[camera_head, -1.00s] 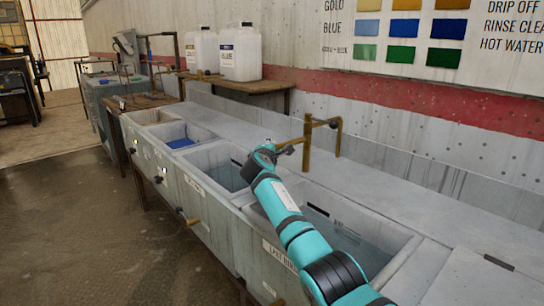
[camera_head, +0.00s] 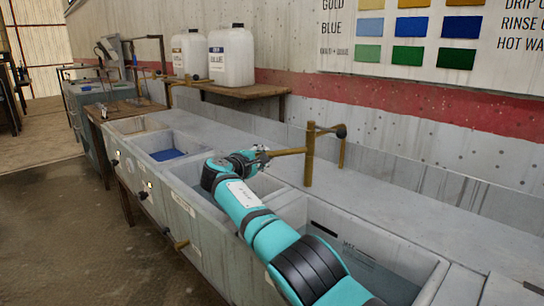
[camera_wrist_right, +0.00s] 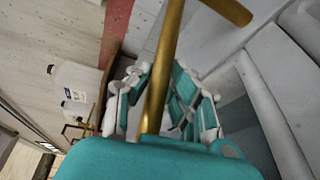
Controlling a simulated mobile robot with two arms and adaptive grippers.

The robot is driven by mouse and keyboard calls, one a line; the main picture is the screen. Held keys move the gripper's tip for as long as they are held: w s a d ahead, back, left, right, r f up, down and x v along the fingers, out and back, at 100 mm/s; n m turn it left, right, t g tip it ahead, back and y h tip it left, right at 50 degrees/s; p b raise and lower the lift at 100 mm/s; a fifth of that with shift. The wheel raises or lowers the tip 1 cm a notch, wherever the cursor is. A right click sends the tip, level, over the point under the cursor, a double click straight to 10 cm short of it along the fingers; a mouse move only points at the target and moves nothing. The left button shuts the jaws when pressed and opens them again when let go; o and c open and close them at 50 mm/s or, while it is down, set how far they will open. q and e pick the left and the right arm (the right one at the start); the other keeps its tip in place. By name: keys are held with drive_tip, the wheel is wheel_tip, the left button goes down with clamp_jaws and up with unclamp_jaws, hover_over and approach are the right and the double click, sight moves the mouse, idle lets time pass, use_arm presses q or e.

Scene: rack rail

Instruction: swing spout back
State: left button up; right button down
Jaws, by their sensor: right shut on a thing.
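The brass spout (camera_head: 288,152) reaches left from its upright post (camera_head: 309,160) on the back ledge of the sinks. My right gripper (camera_head: 262,155) is at the spout's far end, shut on it. In the right wrist view the spout (camera_wrist_right: 166,55) runs as a brass bar between the fingers of my right gripper (camera_wrist_right: 158,98), one on each side. The spout's tip is hidden by the gripper and wrist. My left gripper is not in view.
Below my arm is a row of grey sinks (camera_head: 125,127), one with blue liquid (camera_head: 167,154). A thin pipe with a black knob (camera_head: 341,131) stands right of the post. White jugs (camera_head: 231,55) sit on a wooden shelf behind. The ledge to the right is clear.

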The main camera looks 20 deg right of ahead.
drive_tip(key=shift+r, duration=0.1)
idle(0.3)
drive_tip(key=c, duration=1.2)
unclamp_jaws()
drive_tip(key=shift+s+a, duration=0.45)
drive_tip(key=shift+a, duration=0.1)
drive_tip(key=v, duration=1)
drive_tip(key=shift+s+a, duration=0.2)
drive_tip(key=shift+s, duration=0.05)
drive_tip(key=shift+r, duration=0.1)
